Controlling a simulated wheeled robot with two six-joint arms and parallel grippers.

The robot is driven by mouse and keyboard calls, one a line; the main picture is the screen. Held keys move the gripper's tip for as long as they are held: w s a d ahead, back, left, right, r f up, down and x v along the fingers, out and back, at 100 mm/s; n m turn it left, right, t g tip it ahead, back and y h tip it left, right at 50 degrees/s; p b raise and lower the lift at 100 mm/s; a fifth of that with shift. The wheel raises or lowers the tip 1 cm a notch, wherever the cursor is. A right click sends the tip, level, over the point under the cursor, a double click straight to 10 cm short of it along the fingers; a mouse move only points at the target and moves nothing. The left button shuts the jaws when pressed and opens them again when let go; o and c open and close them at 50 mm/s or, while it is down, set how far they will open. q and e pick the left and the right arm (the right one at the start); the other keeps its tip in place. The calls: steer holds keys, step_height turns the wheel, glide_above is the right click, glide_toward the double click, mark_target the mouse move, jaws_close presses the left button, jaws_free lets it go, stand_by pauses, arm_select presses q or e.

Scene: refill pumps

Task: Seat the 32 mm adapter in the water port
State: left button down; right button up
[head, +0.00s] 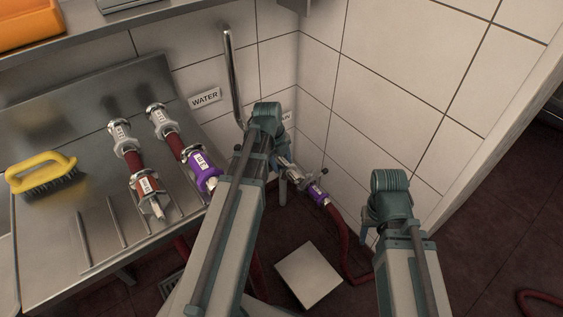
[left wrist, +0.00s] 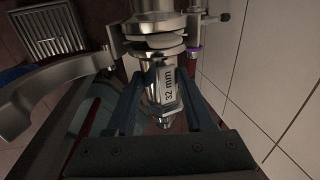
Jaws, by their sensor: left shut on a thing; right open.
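The silver 32 mm adapter (left wrist: 166,88), with its white label, is between the two dark fingers of my left gripper (left wrist: 160,98) in the left wrist view. The gripper is shut on it. A metal flanged fitting (left wrist: 155,25) lies in line just beyond the adapter's far end; I cannot tell whether they are joined or only close.
Red hoses with metal couplings (head: 119,131) and a purple-collared one (head: 201,170) lie on the steel drainboard (head: 95,225). A yellow brush (head: 43,173) is at left. A purple-banded coupling (head: 318,193) with a red hose is near the wall. A curved metal lever (left wrist: 45,90) is beside my left gripper.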

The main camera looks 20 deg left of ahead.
arm_select(q)
steer(key=shift+f, duration=0.15)
steer(key=shift+c, duration=1)
jaws_free()
step_height(320, 180, up, 14)
steer(key=s+a+p, duration=0.1)
steer(key=s+p, duration=0.1)
steer(key=p, duration=1.1)
steer(key=shift+a+f, duration=0.15)
steer(key=shift+a, duration=0.1)
steer(key=shift+s, duration=0.1)
steer(key=s+d+r+n+p, duration=0.2)
steer(key=s+d+n, duration=0.2)
steer(key=d+n, duration=0.2)
steer(key=s+d+r+n+g+y+p, duration=0.1)
steer(key=s+d+r+n+p, duration=0.1)
steer(key=s+d+n, duration=0.2)
steer(key=s+d+r+n+g+y+p, duration=0.1)
steer(key=s+d+r+n+p, duration=0.1)
steer(key=d+n, duration=0.8)
steer(key=shift+s+d+r+p, duration=0.25)
steer(key=shift+s+d+p, duration=0.35)
steer(key=shift+s+d, duration=0.6)
